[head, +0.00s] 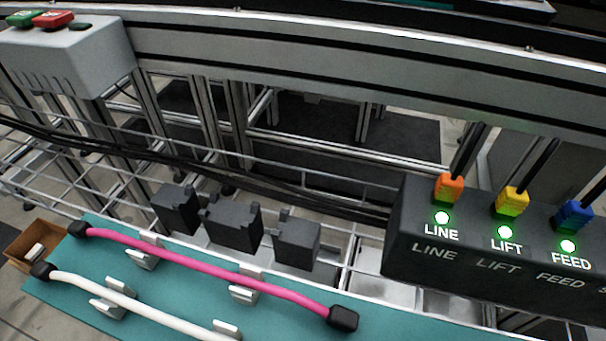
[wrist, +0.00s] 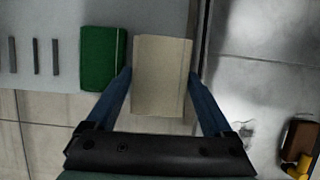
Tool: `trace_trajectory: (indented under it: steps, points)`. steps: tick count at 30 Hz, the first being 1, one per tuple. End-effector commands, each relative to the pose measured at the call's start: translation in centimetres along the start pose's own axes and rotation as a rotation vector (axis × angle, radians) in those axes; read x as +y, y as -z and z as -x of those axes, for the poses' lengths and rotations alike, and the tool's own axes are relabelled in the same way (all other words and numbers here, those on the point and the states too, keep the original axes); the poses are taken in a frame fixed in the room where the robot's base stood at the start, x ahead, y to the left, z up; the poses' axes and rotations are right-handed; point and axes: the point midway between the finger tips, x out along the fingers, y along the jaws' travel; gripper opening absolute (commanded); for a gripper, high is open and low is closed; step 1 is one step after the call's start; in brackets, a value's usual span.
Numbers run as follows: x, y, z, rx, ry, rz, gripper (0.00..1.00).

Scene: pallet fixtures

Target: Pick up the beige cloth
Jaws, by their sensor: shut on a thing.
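The beige cloth (wrist: 161,75) shows in the wrist view as a folded, book-like rectangle with a line along its right side. My gripper (wrist: 160,80) is shut on it, with one blue finger at its left edge and the other at its right edge. The cloth lies over or just above the pale grey surface; I cannot tell whether it touches it. Neither the cloth nor my gripper shows in the head view.
A green folded item (wrist: 99,58) lies close left of the cloth, with dark strips (wrist: 35,56) farther left. A brown and yellow object (wrist: 299,145) is at lower right. The head view shows a teal board (head: 190,285) with cables and a LINE/LIFT/FEED box (head: 470,245).

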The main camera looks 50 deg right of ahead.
Motion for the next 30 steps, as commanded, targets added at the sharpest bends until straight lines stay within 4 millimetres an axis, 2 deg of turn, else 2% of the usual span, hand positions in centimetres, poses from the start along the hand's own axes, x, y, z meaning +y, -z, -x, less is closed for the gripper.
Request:
trace_trajectory:
  steps: [1, 9, 15, 21, 30]
  points:
    - [-0.1, 1.2, 0.9, 0.004, 0.002, 0.007, 0.23]
    - [-0.1, 8.1, 3.8, 0.004, 0.002, 0.009, 0.23]
    - [-0.1, 12.4, 5.4, 0.002, 0.0, 0.006, 0.23]
    - [-0.1, 14.6, 6.1, 0.001, 0.0, 0.002, 0.23]
    - [-0.1, 15.2, 6.2, 0.0, 0.001, 0.0, 0.23]
